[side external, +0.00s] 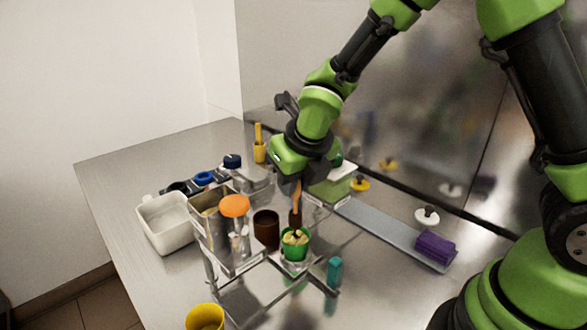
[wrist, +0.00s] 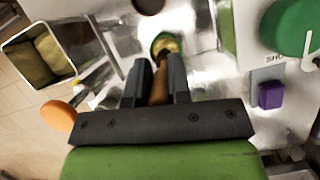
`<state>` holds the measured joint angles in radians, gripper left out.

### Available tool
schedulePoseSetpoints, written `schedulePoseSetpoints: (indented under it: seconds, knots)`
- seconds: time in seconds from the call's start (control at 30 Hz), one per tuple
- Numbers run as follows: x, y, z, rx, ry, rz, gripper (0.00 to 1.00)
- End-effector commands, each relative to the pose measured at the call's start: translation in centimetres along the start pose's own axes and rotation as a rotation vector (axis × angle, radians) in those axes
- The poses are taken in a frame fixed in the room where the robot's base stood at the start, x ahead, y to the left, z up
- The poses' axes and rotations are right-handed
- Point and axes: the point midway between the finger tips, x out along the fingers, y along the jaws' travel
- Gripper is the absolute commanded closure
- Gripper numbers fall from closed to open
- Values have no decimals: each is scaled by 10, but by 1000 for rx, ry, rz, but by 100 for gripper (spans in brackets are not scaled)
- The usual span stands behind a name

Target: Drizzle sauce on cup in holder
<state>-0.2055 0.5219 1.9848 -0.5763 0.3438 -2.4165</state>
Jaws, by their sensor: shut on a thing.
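A green cup (side external: 295,252) with a pale yellow filling and dark marks on top sits in the clear holder (side external: 297,268). It also shows in the wrist view (wrist: 157,42), just beyond the fingertips. My gripper (side external: 298,182) points down above the cup. It is shut on a slim brown sauce bottle (side external: 297,193), whose dark lower end is right over the cup. In the wrist view the brown bottle (wrist: 159,88) lies between the two dark fingers. Whether sauce is flowing is too small to tell.
Left of the cup are a dark brown cup (side external: 266,228), a metal container with an orange lid (side external: 235,206) beside it, and a white tub (side external: 168,225). A teal object (side external: 335,271) stands at right. A purple block (side external: 436,247) lies farther right. A yellow cup (side external: 205,318) is in front.

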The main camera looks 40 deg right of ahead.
Motion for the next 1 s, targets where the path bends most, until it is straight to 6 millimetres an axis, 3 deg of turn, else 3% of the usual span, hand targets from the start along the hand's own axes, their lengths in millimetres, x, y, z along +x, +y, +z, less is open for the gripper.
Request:
schedulePoseSetpoints:
  seconds: [1.0]
  knots:
    - [0, 0, -5, 1, 0, 0, 100]
